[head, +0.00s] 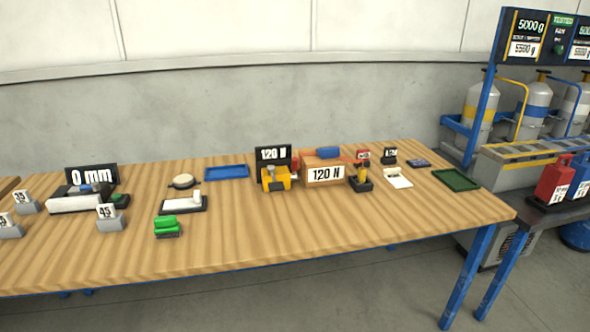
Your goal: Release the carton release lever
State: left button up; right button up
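A brown carton (311,157) with a white "120 N" label (325,174) stands on the wooden table, right of the middle. A blue part (327,153) lies on or at its top. A small red part (294,164) shows at its left side. A small black-based device with yellow and red parts (361,180) stands at its right. I cannot tell which of these parts is the release lever, or its position. Neither of my grippers is in view.
Left of the carton is a yellow device (274,181) under a "120 N" display (273,154). A blue tray (227,172), green blocks (166,225) and a green tray (456,180) also lie on the table (290,240). Its front strip is clear. Gas cylinders (478,108) stand at right.

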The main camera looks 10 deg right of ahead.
aim_at(294, 160)
jog(key=i+l, duration=0.2)
jog(key=i, duration=0.3)
jog(key=z, duration=1)
